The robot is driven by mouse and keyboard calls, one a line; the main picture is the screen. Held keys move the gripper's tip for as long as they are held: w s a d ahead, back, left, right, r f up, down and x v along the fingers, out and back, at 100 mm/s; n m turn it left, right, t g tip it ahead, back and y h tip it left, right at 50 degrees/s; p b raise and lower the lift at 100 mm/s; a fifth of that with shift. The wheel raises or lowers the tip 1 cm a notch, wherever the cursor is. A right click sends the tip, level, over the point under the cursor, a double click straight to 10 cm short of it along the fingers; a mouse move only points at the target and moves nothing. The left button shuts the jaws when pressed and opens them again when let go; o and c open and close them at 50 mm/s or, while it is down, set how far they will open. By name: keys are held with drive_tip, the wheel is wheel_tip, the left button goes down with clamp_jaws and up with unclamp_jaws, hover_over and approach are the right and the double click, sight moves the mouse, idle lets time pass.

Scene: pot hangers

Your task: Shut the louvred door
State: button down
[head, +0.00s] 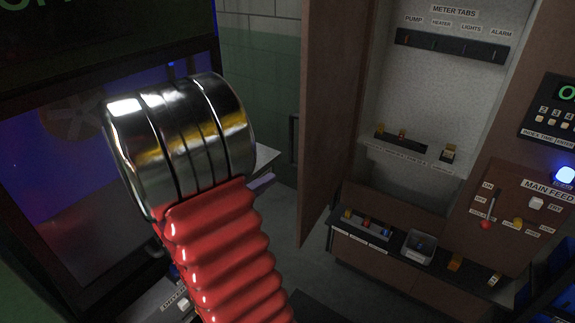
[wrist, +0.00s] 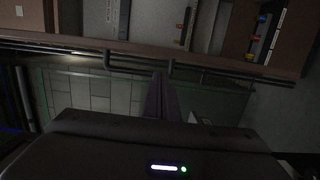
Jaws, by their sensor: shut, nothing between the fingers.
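A tall brown door (head: 333,110) stands open at the left side of the cabinet in the head view, seen at a steep angle. I cannot make out louvres on it. In the wrist view a brown panel (wrist: 50,43), which looks like this door nearly edge-on, crosses the upper part, with a dark bar (wrist: 215,71) along it. My gripper (wrist: 158,77) is shut and empty. Its fingertips appear close to the dark bar; I cannot tell if they touch. In the head view the gripper (head: 268,179) shows partly behind my chrome and red arm, left of the door.
The open cabinet (head: 420,90) has a grey back with meter tabs and a shelf. A lower ledge (head: 345,235) bears small parts and a grey bin (head: 417,247). A main feed panel (head: 520,205) is at the right. A dark-framed blue screen (head: 60,190) is at the left.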

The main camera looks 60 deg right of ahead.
drive_tip(key=shift+d, duration=0.1)
idle(0.3)
drive_tip(key=x, duration=0.9)
drive_tip(key=shift+d, duration=0.4)
drive_tip(key=shift+s, duration=0.35)
